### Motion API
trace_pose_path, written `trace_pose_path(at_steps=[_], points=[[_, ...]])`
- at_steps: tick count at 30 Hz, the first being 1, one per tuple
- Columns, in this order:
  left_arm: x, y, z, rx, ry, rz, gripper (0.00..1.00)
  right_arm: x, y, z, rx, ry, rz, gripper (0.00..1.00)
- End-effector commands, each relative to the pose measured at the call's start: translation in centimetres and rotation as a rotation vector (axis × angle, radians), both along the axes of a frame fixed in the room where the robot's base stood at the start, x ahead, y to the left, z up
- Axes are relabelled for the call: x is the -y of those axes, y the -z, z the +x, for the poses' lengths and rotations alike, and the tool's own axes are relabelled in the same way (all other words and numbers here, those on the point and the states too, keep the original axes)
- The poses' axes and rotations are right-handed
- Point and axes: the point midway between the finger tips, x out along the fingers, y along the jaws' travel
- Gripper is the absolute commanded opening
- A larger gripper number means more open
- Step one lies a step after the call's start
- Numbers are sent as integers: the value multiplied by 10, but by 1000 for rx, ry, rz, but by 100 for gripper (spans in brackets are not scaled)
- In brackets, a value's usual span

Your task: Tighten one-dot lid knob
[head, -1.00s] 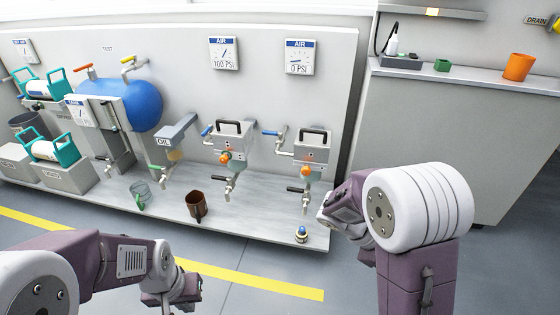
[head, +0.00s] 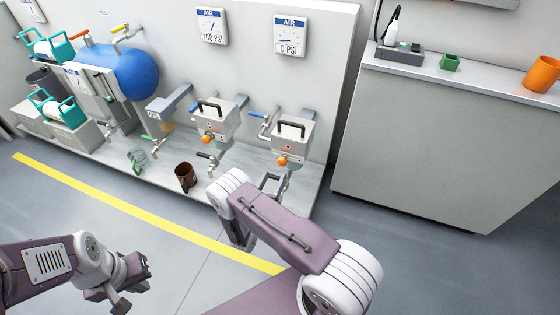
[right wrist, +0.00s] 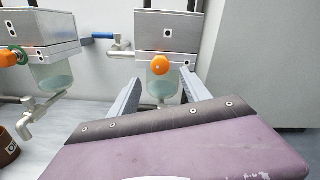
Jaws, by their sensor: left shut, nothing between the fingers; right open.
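The right press unit, a grey box with a single dot on its front, has an orange knob (head: 282,160) low on that face. In the right wrist view this one-dot unit (right wrist: 181,34) is straight ahead, and its orange knob (right wrist: 160,65) shows between my fingers, beyond the tips. A clear bowl hangs below it. My right gripper (head: 275,183) is open and empty in front of and below the knob, not touching it; its spread fingers show in the right wrist view (right wrist: 156,84). My left gripper (head: 118,292) is shut and empty at the lower left, away from the bench.
A similar unit (head: 213,122) with its own orange knob stands to the left, with more than one dot. A brown mug (head: 184,177) stands on the bench. Two gauges (head: 289,35) hang above. A grey counter (head: 430,140) stands right; the floor in front is clear.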

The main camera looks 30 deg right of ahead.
Motion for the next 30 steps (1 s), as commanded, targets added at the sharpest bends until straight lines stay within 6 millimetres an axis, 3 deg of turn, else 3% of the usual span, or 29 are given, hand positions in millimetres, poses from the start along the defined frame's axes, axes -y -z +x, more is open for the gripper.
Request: trace_pose_path(at_steps=[10, 22, 23, 28, 30], points=[[0, 33, 0, 0, 0, 0, 0, 53, 4, 43, 3, 6, 1, 55], [0, 35, 0, 0, 0, 0, 0, 64, 0, 54, 0, 2, 0, 55], [0, 35, 0, 0, 0, 0, 0, 64, 0, 54, 0, 2, 0, 50], [0, 35, 0, 0, 0, 0, 0, 64, 0, 54, 0, 2, 0, 3], [0, 35, 0, 0, 0, 0, 0, 64, 0, 54, 0, 2, 0, 0]])
